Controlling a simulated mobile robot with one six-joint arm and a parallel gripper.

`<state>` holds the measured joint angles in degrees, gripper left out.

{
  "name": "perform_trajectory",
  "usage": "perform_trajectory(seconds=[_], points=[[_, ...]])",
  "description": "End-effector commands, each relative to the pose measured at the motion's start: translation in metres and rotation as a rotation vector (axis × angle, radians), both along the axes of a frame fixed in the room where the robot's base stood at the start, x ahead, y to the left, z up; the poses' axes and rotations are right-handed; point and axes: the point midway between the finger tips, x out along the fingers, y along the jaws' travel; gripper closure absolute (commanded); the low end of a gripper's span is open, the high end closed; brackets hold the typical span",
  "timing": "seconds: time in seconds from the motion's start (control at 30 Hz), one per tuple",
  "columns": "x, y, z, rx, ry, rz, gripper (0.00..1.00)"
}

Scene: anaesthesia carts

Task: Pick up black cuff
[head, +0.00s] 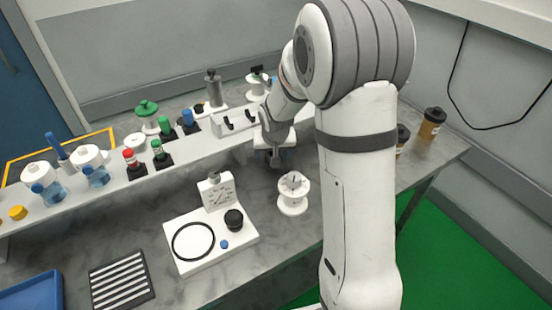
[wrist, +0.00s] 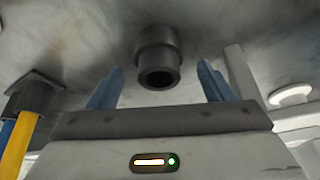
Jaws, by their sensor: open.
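In the wrist view a dark, hollow, stepped cylinder, which looks like the black cuff (wrist: 157,50), stands on the grey worktop with its open end towards the camera. My gripper (wrist: 160,70) is open, with one blue finger to each side of it. Gaps show between the cuff and both fingers, and nothing is held. In the head view my gripper (head: 274,160) points down at the worktop, behind and left of a white spool. The arm and gripper hide most of the cuff there, and I cannot tell it from the fingers.
The white spool (head: 293,194) stands close to my gripper. A white gauge base (head: 185,262) with a black ring and knob is at front left. A raised white shelf (head: 90,190) with bottles runs behind. Amber bottles (head: 431,123) stand right. Bare worktop (head: 265,262) lies in front.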

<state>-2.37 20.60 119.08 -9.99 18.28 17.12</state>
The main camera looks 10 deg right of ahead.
Motion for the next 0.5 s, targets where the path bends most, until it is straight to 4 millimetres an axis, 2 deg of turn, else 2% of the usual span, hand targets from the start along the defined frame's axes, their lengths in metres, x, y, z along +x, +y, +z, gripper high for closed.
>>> perform_trajectory(seconds=[0.1, 0.2, 0.43, 0.5], points=[[0.005, -0.001, -0.014, -0.001, 0.002, 0.001, 0.26], [0.008, -0.001, -0.02, 0.0, 0.001, -0.001, 0.26], [0.008, -0.002, -0.021, 0.0, 0.0, -0.001, 0.26], [0.008, -0.002, -0.021, -0.001, 0.0, -0.001, 0.31]])
